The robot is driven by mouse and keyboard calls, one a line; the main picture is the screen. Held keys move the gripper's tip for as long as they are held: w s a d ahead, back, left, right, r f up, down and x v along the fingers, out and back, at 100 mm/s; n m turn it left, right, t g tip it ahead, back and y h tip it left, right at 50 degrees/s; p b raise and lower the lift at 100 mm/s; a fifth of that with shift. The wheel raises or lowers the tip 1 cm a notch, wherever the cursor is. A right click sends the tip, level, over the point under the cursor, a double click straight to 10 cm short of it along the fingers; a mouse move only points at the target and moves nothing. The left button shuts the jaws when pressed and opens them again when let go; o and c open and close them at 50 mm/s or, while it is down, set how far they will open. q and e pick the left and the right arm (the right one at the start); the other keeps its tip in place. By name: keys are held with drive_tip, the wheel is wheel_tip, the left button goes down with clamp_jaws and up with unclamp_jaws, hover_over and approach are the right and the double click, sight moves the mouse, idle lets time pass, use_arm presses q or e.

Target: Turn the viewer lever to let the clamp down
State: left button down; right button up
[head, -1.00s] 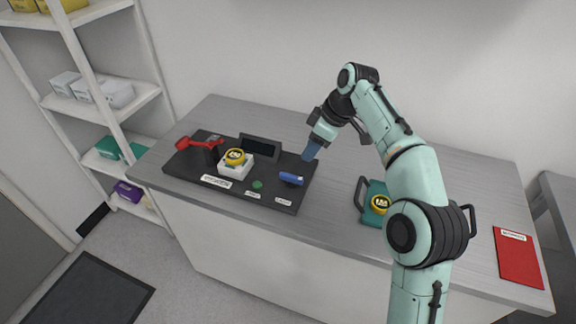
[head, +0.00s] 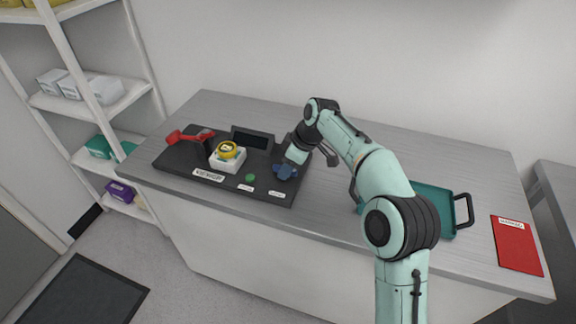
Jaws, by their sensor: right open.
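The viewer is a black base plate (head: 185,160) on the bench. A red clamp arm (head: 190,137) on a dark post stands at its left end, raised beside a yellow round piece (head: 228,150) on a white block (head: 222,165). A blue lever (head: 286,174) sits at the plate's right end. My right gripper (head: 287,169) is open, its blue fingertips pointing down at the lever. Fingers and lever overlap in the picture, so I cannot tell whether they touch. My left gripper is out of view.
A small dark screen (head: 250,138) stands at the back of the plate, and a green button (head: 251,177) is near its front. A teal tray (head: 437,207) is partly hidden behind my right arm. A red booklet (head: 517,246) lies at the bench's right end. Shelves (head: 85,105) stand at left.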

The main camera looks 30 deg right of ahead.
clamp_jaws()
drive_tip(key=shift+m, duration=0.3)
drive_tip(key=m, duration=0.1)
drive_tip(key=m+h, duration=0.1)
drive_tip(key=shift+s+a+m, duration=0.1)
drive_tip(key=shift+a+m, duration=0.1)
drive_tip(key=shift+m, duration=0.2)
drive_tip(key=m+h, duration=0.1)
drive_tip(key=m, duration=0.1)
drive_tip(key=m+h, duration=0.1)
drive_tip(key=m, duration=0.1)
drive_tip(key=shift+a+t, duration=0.15)
drive_tip(key=shift+t, duration=0.25)
drive_tip(key=m, duration=0.2)
drive_tip(key=m+h+p, duration=0.1)
drive_tip(key=m, duration=0.2)
drive_tip(key=shift+a+h, duration=0.15)
drive_tip(key=shift+h, duration=0.15)
drive_tip(key=m, duration=0.2)
drive_tip(key=m+g+h+p, duration=0.1)
drive_tip(key=m, duration=0.1)
drive_tip(key=shift+a+m+h, duration=0.1)
drive_tip(key=shift+m+h, duration=0.2)
drive_tip(key=shift+m, duration=0.1)
drive_tip(key=shift+f, duration=0.1)
